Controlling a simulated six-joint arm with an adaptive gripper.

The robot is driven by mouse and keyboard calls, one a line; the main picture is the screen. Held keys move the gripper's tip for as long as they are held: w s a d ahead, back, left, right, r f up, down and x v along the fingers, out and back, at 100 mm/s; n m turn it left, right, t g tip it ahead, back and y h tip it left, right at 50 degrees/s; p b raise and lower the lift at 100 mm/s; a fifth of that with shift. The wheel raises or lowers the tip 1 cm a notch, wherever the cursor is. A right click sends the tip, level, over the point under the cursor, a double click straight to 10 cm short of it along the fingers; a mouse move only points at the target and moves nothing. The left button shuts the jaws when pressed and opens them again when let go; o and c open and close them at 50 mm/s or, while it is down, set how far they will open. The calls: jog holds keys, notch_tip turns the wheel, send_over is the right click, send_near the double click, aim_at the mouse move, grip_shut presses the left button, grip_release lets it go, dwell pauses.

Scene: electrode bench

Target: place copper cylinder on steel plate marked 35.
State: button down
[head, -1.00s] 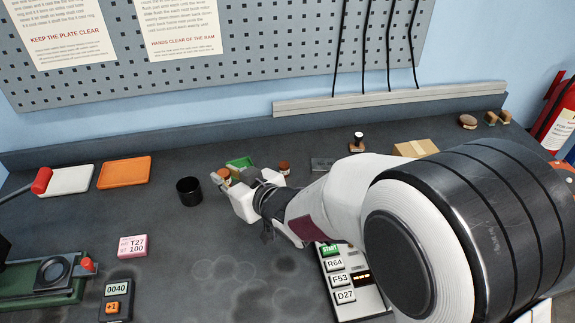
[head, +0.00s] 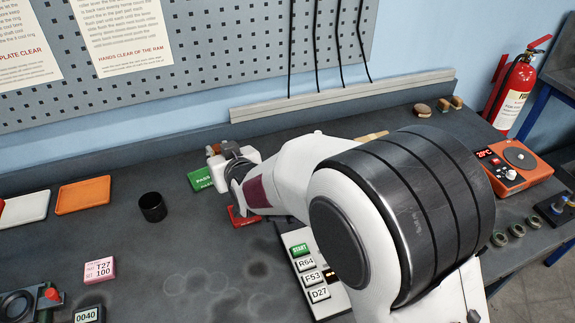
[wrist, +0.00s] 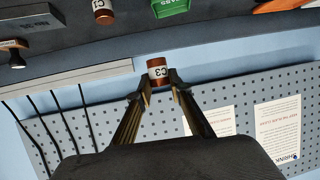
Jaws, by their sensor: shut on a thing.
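My gripper (wrist: 159,77) is shut on a copper cylinder (wrist: 157,68) with a white label reading C3, held off the bench against the wall behind. In the head view my gripper (head: 216,153) is beyond the green PASS tray, with its tips partly hidden. A second copper cylinder (wrist: 103,12) with a white band stands on the bench in the wrist view. A dark grey steel plate (wrist: 30,22) lies near the top left there; its marking is too small to read surely. My arm hides that part of the bench in the head view.
A green PASS tray (head: 201,179) and a red tray (head: 242,217) lie near my arm. A black cup (head: 153,207) and an orange tray (head: 82,195) are left. A stamp (wrist: 14,52) stands near the plate. A pegboard (head: 200,60) backs the bench.

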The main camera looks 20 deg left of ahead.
jog(key=w+d+m+t+h, duration=0.5)
jog(key=w+d+m+h, duration=0.2)
jog(key=w+d, duration=0.4)
jog(key=w, duration=0.3)
jog(key=shift+r+m+h, duration=0.15)
jog(key=shift+m+h, duration=0.15)
jog(key=shift+m, duration=0.1)
dwell(0.4)
jog(key=shift+f, duration=3.1)
jog(key=shift+f, duration=1.9)
jog(key=shift+f, duration=0.1)
